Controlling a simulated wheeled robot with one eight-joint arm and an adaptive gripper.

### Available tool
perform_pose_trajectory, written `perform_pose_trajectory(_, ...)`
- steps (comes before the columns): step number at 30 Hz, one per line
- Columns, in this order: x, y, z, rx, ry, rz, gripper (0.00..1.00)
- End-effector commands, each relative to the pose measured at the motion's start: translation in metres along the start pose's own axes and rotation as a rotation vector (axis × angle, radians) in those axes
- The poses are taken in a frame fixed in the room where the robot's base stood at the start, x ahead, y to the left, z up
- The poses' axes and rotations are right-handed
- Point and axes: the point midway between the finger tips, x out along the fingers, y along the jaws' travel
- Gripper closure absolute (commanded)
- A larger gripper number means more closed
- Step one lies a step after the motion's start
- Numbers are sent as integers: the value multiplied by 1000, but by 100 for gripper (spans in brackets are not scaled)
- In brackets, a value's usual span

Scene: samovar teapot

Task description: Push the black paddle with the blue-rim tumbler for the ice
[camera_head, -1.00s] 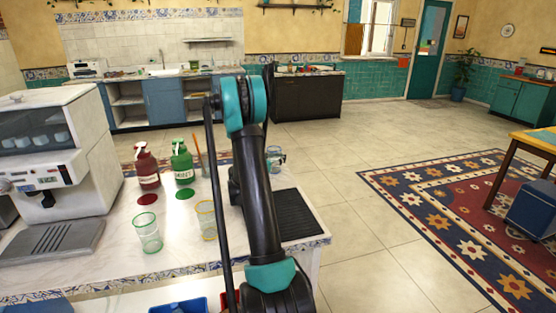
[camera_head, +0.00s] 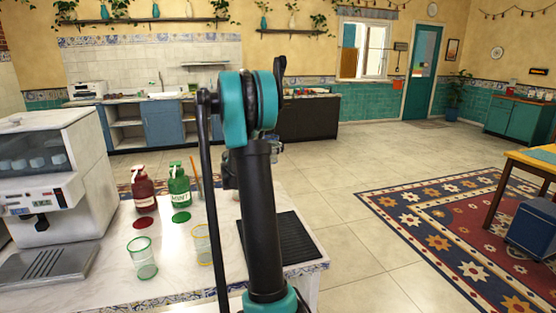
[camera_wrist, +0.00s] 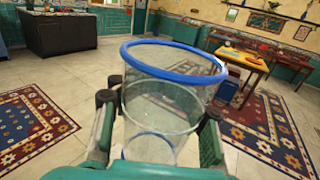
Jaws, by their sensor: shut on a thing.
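The blue-rim tumbler (camera_wrist: 165,105) is clear and fills the middle of the wrist view, its open mouth up. My gripper (camera_wrist: 158,108) is shut on it, with a finger on each side of its wall. In the head view my arm hides most of the gripper and tumbler. The ice machine (camera_head: 95,190) stands at the left of the counter, with several pale cubes behind its window. Its black paddle (camera_head: 42,222) hangs below the front panel, above a grey drip grate (camera_head: 48,264). The tumbler is well to the right of the paddle, apart from it.
A red pump bottle (camera_head: 143,190) and a green pump bottle (camera_head: 179,187) stand on the counter (camera_head: 120,290). A green-rim tumbler (camera_head: 143,260) and a yellow-rim tumbler (camera_head: 201,245) stand in front of them. A black ribbed mat (camera_head: 285,238) lies at the right.

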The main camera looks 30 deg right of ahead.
Motion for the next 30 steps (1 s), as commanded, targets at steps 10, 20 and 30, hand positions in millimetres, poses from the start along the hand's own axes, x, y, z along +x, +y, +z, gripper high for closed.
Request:
perform_pose_trajectory(10, 0, 1, 41, 0, 0, 0, 92)
perform_pose_trajectory(20, 0, 2, 46, 0, 0, 0, 92)
perform_pose_trajectory(30, 0, 2, 45, 0, 0, 0, 92)
